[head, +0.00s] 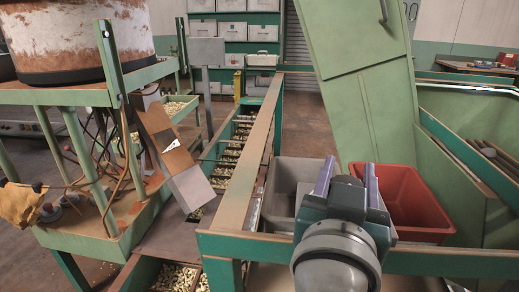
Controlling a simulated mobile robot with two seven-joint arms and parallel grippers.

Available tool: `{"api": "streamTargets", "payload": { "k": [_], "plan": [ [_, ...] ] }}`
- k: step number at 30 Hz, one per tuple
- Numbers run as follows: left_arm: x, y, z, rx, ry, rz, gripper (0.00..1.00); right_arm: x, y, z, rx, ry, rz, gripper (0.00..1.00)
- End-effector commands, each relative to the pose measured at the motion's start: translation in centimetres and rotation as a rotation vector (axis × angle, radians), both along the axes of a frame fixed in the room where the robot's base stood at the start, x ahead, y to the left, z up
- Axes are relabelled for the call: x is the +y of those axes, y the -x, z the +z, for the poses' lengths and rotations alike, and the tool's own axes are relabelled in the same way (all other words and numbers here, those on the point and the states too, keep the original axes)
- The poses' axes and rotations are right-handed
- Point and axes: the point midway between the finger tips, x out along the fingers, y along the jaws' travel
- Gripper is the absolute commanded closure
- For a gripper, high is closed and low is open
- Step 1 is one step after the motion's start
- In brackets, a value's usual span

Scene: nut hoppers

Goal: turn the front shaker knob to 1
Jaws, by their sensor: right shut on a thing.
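My right gripper (347,180) is in the front centre, seen from behind and pointing away from me. Its two purple-grey fingers stand apart, with a small pale thing between them that I cannot make out clearly; the gripper is shut on it. I cannot tell which is the front shaker knob, and no dial number is readable. My left gripper is not in view.
A rusty drum (75,45) stands on the frame. A tan chute (165,135) tilts over a nut conveyor (228,155). A grey bin (282,185) and a red bin (412,205) sit beyond the green rail (450,262). A tall green panel (370,110) rises behind.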

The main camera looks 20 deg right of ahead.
Motion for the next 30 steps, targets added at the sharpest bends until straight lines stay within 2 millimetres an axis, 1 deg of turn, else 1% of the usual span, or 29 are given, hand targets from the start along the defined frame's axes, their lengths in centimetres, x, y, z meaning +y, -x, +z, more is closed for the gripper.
{"api": "streamTargets", "payload": {
  "k": [3,11,12,19,26,30],
  "plan": [
    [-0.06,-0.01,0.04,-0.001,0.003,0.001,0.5,-0.01,0.08,-0.07,0.001,-0.002,-0.031,1.0],
    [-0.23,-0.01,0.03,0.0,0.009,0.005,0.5,-0.01,0.1,-0.09,0.001,-0.001,-0.032,1.0],
    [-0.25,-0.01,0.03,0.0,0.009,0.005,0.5,-0.01,0.1,-0.09,0.001,-0.001,-0.031,0.47],
    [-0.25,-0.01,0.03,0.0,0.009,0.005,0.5,-0.01,0.09,-0.06,0.001,-0.001,-0.031,0.22],
    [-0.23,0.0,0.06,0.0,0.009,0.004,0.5,-0.01,0.08,-0.03,0.001,-0.001,-0.031,0.22],
    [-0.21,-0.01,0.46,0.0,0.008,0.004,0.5,0.04,0.14,0.11,0.001,0.0,-0.03,0.22]
  ]
}}
